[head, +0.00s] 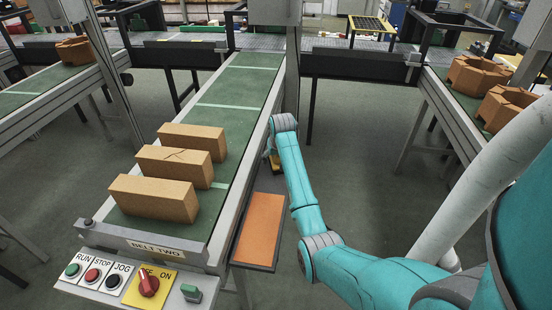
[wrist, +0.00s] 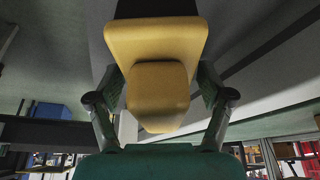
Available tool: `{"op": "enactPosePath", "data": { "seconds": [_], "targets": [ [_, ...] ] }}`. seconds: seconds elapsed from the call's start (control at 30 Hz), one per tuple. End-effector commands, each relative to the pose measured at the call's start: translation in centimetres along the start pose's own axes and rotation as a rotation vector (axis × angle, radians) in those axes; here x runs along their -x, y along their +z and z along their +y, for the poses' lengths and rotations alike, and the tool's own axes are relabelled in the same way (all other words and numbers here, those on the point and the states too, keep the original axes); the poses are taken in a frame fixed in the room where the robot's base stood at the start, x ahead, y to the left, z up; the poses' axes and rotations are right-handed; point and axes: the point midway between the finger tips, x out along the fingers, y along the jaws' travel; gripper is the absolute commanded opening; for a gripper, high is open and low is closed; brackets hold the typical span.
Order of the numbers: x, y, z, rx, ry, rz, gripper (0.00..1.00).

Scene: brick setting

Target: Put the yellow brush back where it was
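The yellow brush fills the middle of the wrist view (wrist: 158,92), with a broad yellow block behind a smaller rounded yellow part. My gripper (wrist: 162,82) has a dark finger on each side of the brush and looks shut on it. In the head view a small bit of yellow (head: 268,167) shows beside the belt's right rail, at the end of my teal arm. My gripper (head: 272,160) is mostly hidden there by the arm. Bristles cannot be made out.
Belt two (head: 235,110) carries several tan bricks (head: 153,197) at its near end. A control panel (head: 125,285) with buttons and a red switch is in front. An orange panel with a dark rim (head: 259,230) lies right of the belt. Open floor (head: 360,170) lies right of my arm.

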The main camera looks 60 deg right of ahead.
Motion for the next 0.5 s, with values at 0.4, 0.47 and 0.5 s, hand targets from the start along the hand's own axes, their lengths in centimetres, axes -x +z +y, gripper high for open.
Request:
{"op": "enactPosePath", "data": {
  "seconds": [0.4,0.47,0.5],
  "targets": [
    [3.0,-0.2,0.0,0.000,0.000,0.004,0.80],
    [4.2,-0.2,0.0,0.000,0.000,0.004,0.80],
    [5.0,-0.2,0.0,0.000,0.000,0.004,0.80]
  ]
}}
